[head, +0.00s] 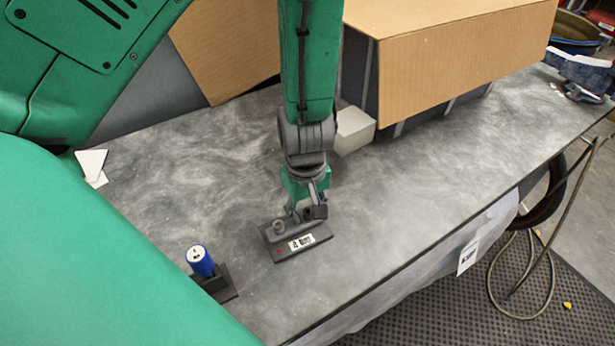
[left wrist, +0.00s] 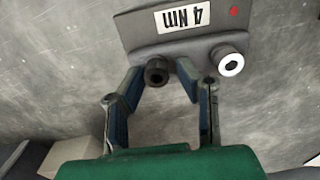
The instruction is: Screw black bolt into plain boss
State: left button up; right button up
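A dark fixture block (head: 318,238) with a "4 Nm" label and a red dot stands on the bench. It also shows in the left wrist view (left wrist: 150,37). One boss (left wrist: 229,61) with a bright ring and socket hole is beside the red dot. A grey round shape, perhaps the plain boss, is partly hidden behind my fingers. The black bolt (left wrist: 157,71) shows its dark socket head between the fingertips of my left gripper (left wrist: 160,70). The fingers are apart, with a gap at the right finger. How deep the bolt sits is hidden. My right gripper is out of view.
A blue cylindrical tool (head: 202,262) stands in a black holder (head: 222,285) left of the block. A pale block (head: 354,130) and a cardboard box (head: 455,50) are behind. White pieces (head: 92,164) lie at the left. The bench right of the block is clear to its front edge.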

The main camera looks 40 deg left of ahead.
pick_arm(q)
jog(key=n, duration=0.6)
jog(key=n+p, duration=0.1)
jog(key=n, duration=0.1)
jog(key=shift+s+d+r, duration=0.1)
jog(key=shift+s+d, duration=0.05)
jog(key=n+p, duration=0.1)
jog(key=n, duration=0.5)
jog(key=n+p, duration=0.1)
jog(key=n, duration=0.3)
jog(key=shift+d+p, duration=0.1)
jog(key=shift+p, duration=0.3)
jog(key=shift+r+n+p, duration=0.1)
jog(key=shift+n+p, duration=0.45)
jog(key=shift+n, duration=0.55)
jog(key=n+p, duration=0.1)
jog(key=n, duration=0.2)
jog(key=n+p, duration=0.1)
jog(key=n, duration=0.1)
jog(key=shift+s+d+n, duration=0.1)
jog(key=shift+n, duration=0.3)
jog(key=shift+n+p, duration=0.3)
jog(key=shift+n, duration=0.4)
grip_shut()
jog(key=shift+f+m, duration=0.2)
jog(key=shift+m, duration=0.7)
jog(key=shift+f+m+b, duration=0.1)
jog(key=shift+m+b, duration=0.35)
jog(key=shift+m, duration=0.95)
